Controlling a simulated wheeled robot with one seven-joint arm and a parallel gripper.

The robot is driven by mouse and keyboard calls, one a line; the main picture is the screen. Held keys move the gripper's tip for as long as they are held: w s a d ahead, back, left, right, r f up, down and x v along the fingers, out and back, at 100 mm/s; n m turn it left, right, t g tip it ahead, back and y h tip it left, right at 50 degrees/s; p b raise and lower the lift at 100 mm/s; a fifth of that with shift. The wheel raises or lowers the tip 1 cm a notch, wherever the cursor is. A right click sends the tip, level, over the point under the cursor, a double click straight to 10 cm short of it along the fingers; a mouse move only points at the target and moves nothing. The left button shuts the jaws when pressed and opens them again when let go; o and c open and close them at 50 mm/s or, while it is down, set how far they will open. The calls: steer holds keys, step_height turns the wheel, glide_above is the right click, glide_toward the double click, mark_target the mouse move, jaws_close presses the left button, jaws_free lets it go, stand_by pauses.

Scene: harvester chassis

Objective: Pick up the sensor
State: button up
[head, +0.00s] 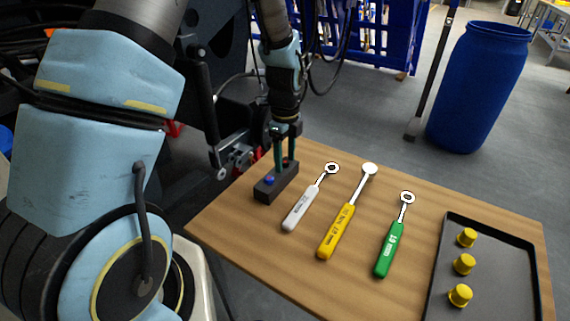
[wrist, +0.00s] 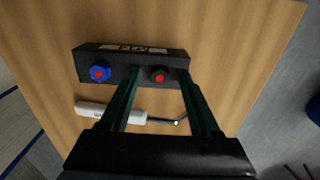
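A black block (head: 276,186) lies at the table's far left corner and also shows in the wrist view (wrist: 128,54). It holds two small round parts that look like sensors: a blue one with a red centre (wrist: 100,73), and a dark one with a red centre (wrist: 159,76). The frames do not show which one the task means. My gripper (head: 285,167) points down over the block. In the wrist view my gripper (wrist: 160,74) is open, with a finger on each side of the dark part and a gap to both. Nothing is held.
White (head: 300,210), yellow (head: 338,232) and green (head: 390,250) ring-ended tools lie right of the block, the white one close to it. A black tray (head: 447,240) with yellow caps (head: 464,264) is at the right. A blue barrel (head: 480,88) stands behind the table.

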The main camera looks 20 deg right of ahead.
steer(key=shift+f, duration=0.1)
steer(key=shift+s, duration=0.1)
jaws_close()
stand_by(0.4)
